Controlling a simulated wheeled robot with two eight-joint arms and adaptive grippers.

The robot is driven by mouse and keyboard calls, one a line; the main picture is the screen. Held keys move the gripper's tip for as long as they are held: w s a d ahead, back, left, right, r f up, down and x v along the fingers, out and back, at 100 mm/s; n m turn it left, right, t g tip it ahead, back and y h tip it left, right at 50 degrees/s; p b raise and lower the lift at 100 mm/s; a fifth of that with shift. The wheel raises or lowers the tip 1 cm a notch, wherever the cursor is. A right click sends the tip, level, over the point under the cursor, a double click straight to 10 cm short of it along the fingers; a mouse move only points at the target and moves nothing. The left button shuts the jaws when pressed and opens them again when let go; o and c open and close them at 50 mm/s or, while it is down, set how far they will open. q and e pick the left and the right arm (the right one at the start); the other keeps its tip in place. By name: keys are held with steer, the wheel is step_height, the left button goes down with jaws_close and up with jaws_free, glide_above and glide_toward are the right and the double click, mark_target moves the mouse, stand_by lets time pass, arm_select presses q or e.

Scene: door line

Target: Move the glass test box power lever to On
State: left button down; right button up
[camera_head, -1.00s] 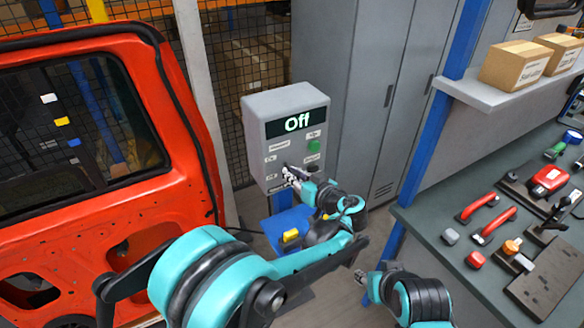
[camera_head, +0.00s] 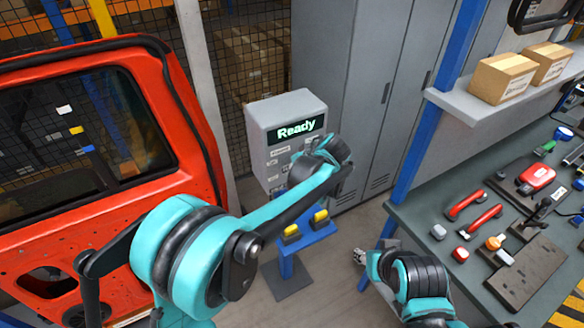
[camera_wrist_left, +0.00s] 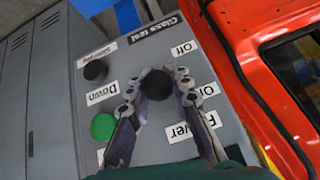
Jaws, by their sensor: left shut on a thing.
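The grey glass test box (camera_head: 290,112) stands beside the red door, and its display (camera_head: 298,129) reads "Ready". In the left wrist view the panel (camera_wrist_left: 150,50) appears upside down. The power lever's black knob (camera_wrist_left: 157,86) lies level with the "On" label (camera_wrist_left: 208,89) and below the "Off" label (camera_wrist_left: 183,48) in that picture. My left gripper (camera_wrist_left: 158,80) is shut on the knob, a finger on each side. In the head view my left arm hides this gripper and the lever. My right gripper (camera_head: 359,257) hangs low near the bench, too small to read.
A second black knob (camera_wrist_left: 95,70) and a green button (camera_wrist_left: 103,126) sit on the panel. The red door (camera_head: 190,110) is to the left, grey lockers (camera_head: 370,70) behind. A blue stand (camera_head: 315,235) holds yellow blocks. The tool-covered bench (camera_head: 460,215) is at right.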

stand_by(0.4)
arm_select(q)
steer(key=c, duration=1.5)
jaws_free()
steer(key=shift+c, duration=0.2)
steer(key=shift+o, duration=1)
steer(key=shift+f, duration=0.1)
steer(key=v, duration=1.2)
steer(key=shift+a, duration=0.15)
steer(key=shift+w, duration=0.15)
